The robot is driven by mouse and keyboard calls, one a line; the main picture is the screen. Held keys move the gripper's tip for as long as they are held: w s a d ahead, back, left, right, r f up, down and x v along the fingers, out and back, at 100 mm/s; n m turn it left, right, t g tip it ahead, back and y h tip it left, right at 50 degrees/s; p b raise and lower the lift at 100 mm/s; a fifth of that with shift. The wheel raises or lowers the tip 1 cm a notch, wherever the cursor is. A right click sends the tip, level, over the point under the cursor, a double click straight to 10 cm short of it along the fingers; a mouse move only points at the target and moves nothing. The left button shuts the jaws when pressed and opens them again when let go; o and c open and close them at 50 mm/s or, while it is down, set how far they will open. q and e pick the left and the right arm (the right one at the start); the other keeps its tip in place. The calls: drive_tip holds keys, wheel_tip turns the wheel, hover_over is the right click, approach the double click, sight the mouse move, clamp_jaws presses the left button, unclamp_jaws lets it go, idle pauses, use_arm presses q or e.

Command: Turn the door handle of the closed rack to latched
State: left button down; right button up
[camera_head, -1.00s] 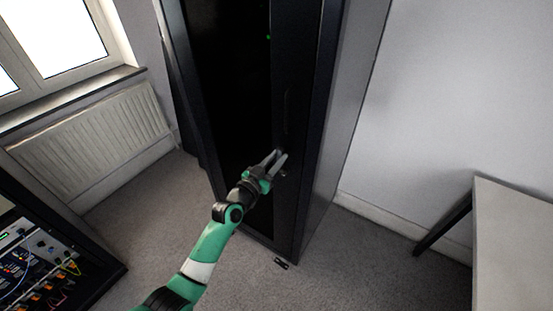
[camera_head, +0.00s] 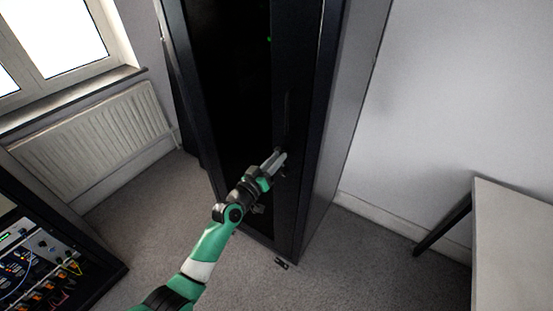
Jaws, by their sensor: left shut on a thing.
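The tall black rack (camera_head: 238,90) stands in the middle with its dark door closed. The door handle (camera_head: 287,118) is a dark, narrow piece on the right part of the door front, hard to make out against the black. My left gripper (camera_head: 279,158) reaches in from below, its fingers at the lower part of the handle area and shut on the handle. The fingers hide the gripped part, and the exact angle of the handle is hard to tell. My right gripper is not in view.
A second rack with cabled instruments (camera_head: 38,262) stands at the lower left. A light table (camera_head: 513,245) stands at the right. A radiator (camera_head: 97,128) is under the window on the left. A small dark object (camera_head: 281,263) lies on the floor by the rack.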

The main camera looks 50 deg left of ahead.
use_arm(q)
drive_tip(key=n, duration=0.4)
drive_tip(key=n+p, duration=0.1)
drive_tip(key=n, duration=0.3)
drive_tip(key=n+p, duration=0.1)
drive_tip(key=n, duration=0.4)
drive_tip(key=shift+a+f, duration=0.2)
drive_tip(key=shift+f, duration=0.1)
idle(0.3)
drive_tip(key=c, duration=0.7)
unclamp_jaws()
drive_tip(key=shift+s, duration=0.1)
